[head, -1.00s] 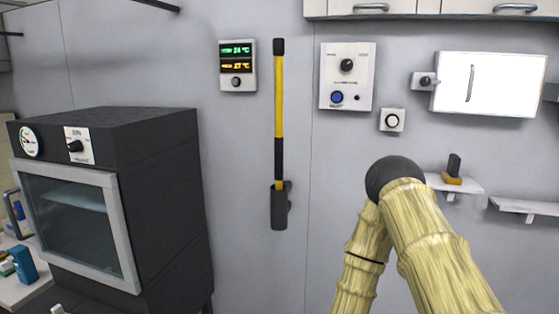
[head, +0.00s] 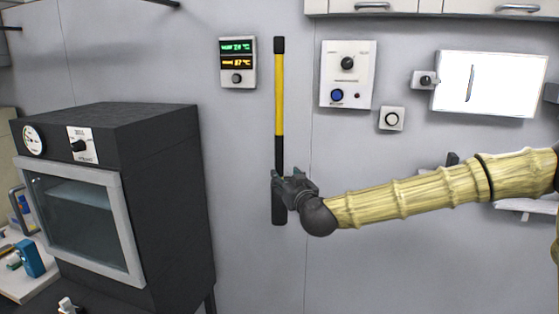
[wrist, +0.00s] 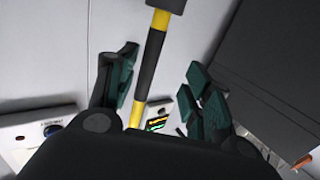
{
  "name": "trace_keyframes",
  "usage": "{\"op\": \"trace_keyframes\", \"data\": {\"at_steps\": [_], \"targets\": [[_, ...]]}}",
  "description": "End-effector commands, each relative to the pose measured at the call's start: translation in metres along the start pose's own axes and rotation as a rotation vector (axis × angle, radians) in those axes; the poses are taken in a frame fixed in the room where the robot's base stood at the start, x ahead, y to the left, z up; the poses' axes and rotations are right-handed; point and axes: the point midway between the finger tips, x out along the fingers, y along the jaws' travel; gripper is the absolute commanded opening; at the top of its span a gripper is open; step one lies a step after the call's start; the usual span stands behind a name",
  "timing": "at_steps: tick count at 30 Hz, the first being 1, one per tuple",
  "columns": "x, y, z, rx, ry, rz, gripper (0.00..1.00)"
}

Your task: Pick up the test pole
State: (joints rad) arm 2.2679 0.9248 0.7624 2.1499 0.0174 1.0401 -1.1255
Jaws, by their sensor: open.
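The test pole (head: 279,105) is a yellow and black rod that stands upright against the grey wall. Its lower end is in a dark holder (head: 278,215). My gripper (head: 276,180) is at the lower part of the pole, just above the holder, and hides the pole's lower yellow band. In the wrist view the pole (wrist: 149,70) runs between the two green-padded fingers of my gripper (wrist: 160,80). The fingers are open, with a visible gap on the right side. The left finger is closer to the pole; whether it touches is unclear.
A dark oven (head: 160,150) with a glass door stands to the left of the pole. A temperature display (head: 238,63) and a control box (head: 348,75) flank the pole on the wall.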

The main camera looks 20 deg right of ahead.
Motion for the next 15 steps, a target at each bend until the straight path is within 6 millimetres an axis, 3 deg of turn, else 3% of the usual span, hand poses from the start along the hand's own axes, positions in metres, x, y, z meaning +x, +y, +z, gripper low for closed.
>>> {"op": "trace_keyframes", "data": {"at_steps": [4,15], "targets": [[0.005,0.009,-0.017,-0.004,0.022,0.017,0.50],[0.045,0.009,-0.017,-0.004,0.020,0.016,0.50]]}}
